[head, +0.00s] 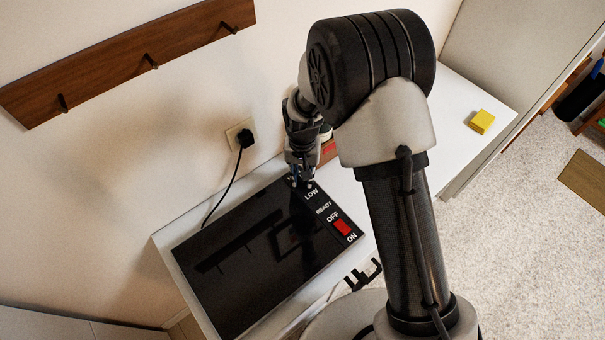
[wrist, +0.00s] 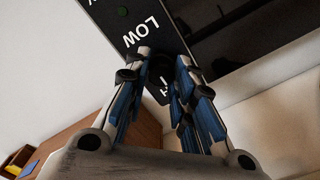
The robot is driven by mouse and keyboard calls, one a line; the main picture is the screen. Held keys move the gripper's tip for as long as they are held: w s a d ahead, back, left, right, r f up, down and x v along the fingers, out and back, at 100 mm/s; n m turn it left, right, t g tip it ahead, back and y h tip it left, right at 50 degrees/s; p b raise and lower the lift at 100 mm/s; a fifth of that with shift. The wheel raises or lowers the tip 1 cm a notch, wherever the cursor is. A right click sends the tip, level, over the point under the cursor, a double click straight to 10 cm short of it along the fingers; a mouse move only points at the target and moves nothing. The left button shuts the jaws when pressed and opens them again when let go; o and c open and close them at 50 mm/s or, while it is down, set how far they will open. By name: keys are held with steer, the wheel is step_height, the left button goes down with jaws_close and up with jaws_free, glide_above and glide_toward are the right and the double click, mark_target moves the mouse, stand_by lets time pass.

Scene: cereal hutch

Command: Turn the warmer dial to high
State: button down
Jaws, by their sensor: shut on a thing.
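The warmer (head: 225,290) is a flat black glossy plate on the white counter, with a control strip along its right side. The strip carries the words LOW, READY, OFF and ON and a red switch (head: 342,227). My gripper (head: 300,182) points down at the far end of this strip, beyond LOW. In the wrist view my gripper (wrist: 162,62) has its two fingers on either side of the dark dial (wrist: 160,70) and is shut on it. LOW is readable beside the dial; a partly covered label shows between the fingers. The dial's pointer direction cannot be made out.
A black cord runs from the warmer to a wall outlet (head: 240,135). A reddish box (head: 328,150) is partly hidden behind my arm. A yellow block (head: 481,121) lies on the clear right part of the counter (head: 450,95). A hook rail (head: 130,60) hangs on the wall.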

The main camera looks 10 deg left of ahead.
steer(key=c, duration=1.4)
jaws_free()
steer(key=shift+o, duration=0.2)
steer(key=shift+r, duration=0.1)
step_height(320, 180, up, 12)
